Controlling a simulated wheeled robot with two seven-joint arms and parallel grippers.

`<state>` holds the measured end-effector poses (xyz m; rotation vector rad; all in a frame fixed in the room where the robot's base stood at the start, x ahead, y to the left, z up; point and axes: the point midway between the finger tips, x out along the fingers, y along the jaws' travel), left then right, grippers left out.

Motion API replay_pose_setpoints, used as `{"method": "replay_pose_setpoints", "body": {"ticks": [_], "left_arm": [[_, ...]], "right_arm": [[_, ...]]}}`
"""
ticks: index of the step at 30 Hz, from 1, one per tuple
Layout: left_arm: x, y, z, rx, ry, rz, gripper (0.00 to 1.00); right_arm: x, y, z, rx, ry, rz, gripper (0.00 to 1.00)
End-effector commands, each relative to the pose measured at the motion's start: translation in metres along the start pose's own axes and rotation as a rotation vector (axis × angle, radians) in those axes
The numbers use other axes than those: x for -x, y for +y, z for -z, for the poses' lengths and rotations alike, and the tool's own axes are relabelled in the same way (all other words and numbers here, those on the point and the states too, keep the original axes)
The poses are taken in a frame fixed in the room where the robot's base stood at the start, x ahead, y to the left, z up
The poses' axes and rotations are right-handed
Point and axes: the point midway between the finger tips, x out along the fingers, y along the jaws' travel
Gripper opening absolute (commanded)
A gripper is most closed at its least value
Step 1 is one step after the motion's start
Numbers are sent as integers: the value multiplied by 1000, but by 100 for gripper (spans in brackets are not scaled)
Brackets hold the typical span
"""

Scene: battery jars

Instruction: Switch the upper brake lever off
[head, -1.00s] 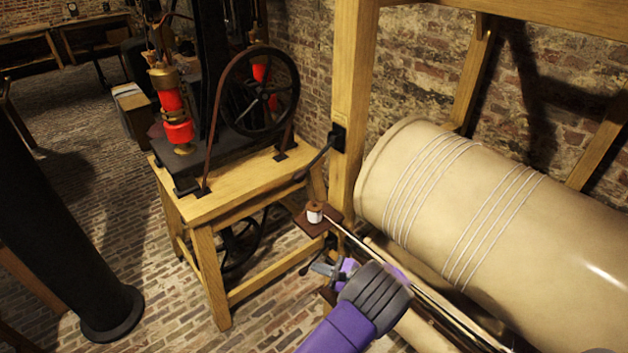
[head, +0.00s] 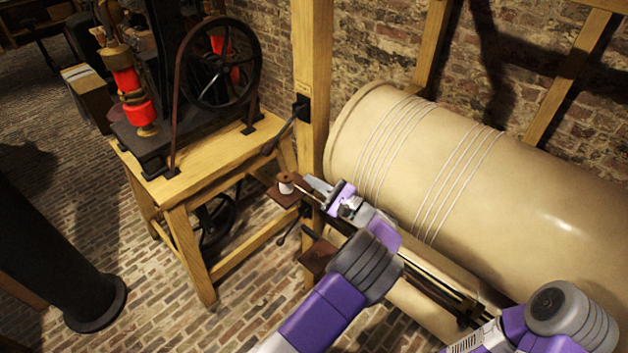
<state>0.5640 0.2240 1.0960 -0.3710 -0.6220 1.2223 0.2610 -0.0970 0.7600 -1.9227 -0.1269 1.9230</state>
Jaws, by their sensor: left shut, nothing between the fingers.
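The upper brake lever (head: 285,129) is a dark lever on a black bracket fixed to the wooden post. Its handle slants down and to the left from the bracket. A second, lower dark lever (head: 288,233) shows partly below the small brown shelf. My left gripper (head: 314,187) is shut and empty. In the picture it lies below and right of the upper lever's handle, apart from it, beside the shelf and in front of the post. My right arm shows at the bottom right, but its gripper is out of view.
The wooden post (head: 311,60) stands beside a large cream drum (head: 470,190) wound with cord. A wooden table (head: 200,172) carrying a wheeled machine stands to the left.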

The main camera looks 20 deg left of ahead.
Motion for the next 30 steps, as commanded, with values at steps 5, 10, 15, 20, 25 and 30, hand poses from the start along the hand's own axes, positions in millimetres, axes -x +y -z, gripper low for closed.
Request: {"method": "replay_pose_setpoints", "body": {"ticks": [5,10,15,20,25,30], "left_arm": [[-41,1,-1,-2,-3,-4,0],[-73,0,-4,1,0,-2,0],[-88,0,-22,0,0,-1,0],[-94,0,-28,0,1,-1,0],[-95,0,-28,-1,1,0,0],[-95,0,-28,-1,1,0,0]], "right_arm": [[2,-1,0,0,0,0,60],[3,-1,0,0,0,0,60],[5,-2,0,0,0,0,60],[6,-2,0,0,0,0,60],[6,-2,0,0,0,0,60],[6,-2,0,0,0,0,60]]}}
